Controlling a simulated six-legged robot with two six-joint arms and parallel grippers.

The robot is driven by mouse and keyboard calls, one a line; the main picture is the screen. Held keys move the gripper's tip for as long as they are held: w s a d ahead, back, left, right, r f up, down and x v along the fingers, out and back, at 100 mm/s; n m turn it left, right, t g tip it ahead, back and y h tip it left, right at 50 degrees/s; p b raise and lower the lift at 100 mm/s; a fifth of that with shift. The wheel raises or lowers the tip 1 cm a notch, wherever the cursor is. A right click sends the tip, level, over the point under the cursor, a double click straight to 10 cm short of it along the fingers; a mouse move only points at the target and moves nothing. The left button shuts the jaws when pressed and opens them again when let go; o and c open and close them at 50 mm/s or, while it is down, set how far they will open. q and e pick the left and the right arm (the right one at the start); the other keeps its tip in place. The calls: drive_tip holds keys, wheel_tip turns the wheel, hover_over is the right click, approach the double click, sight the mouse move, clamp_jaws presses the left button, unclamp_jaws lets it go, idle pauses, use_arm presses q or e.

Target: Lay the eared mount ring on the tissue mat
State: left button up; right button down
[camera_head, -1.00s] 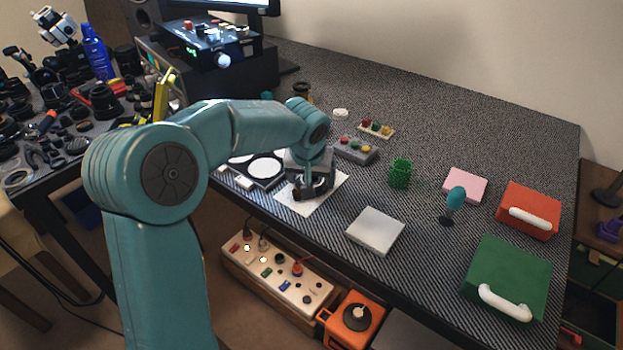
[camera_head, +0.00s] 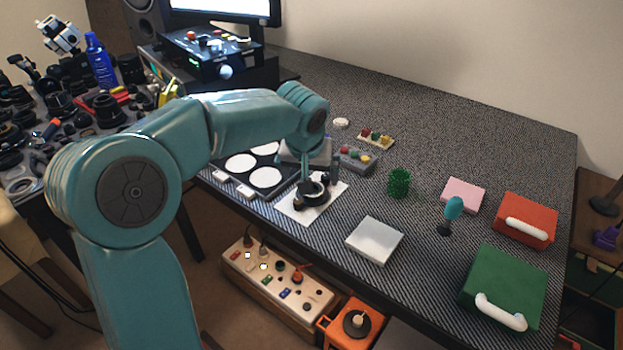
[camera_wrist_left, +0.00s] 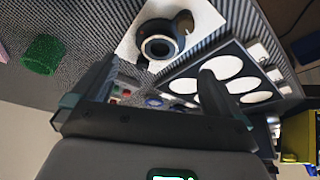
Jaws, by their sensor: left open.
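The dark eared mount ring (camera_head: 312,194) lies on the white tissue mat (camera_head: 285,207) near the table's front edge. In the wrist view the ring (camera_wrist_left: 160,41) is round, with a paler inner rim and an ear at the upper right. It rests on the mat (camera_wrist_left: 128,45) and nothing holds it. My left gripper (camera_wrist_left: 157,68) is open and empty, its two dark fingers spread apart and clear of the ring. In the head view the left gripper is just behind the ring, partly hidden by my arm. My right gripper is not in view.
A black tray with white round pads (camera_head: 268,178) lies left of the mat. A light grey box (camera_head: 375,240), a green mesh cup (camera_head: 398,183) and a grey button box (camera_head: 357,160) stand to the right. The back right of the table is clear.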

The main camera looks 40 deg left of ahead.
use_arm(q)
drive_tip(key=v, duration=0.5)
drive_tip(key=shift+p, duration=0.35)
drive_tip(key=shift+s, duration=0.2)
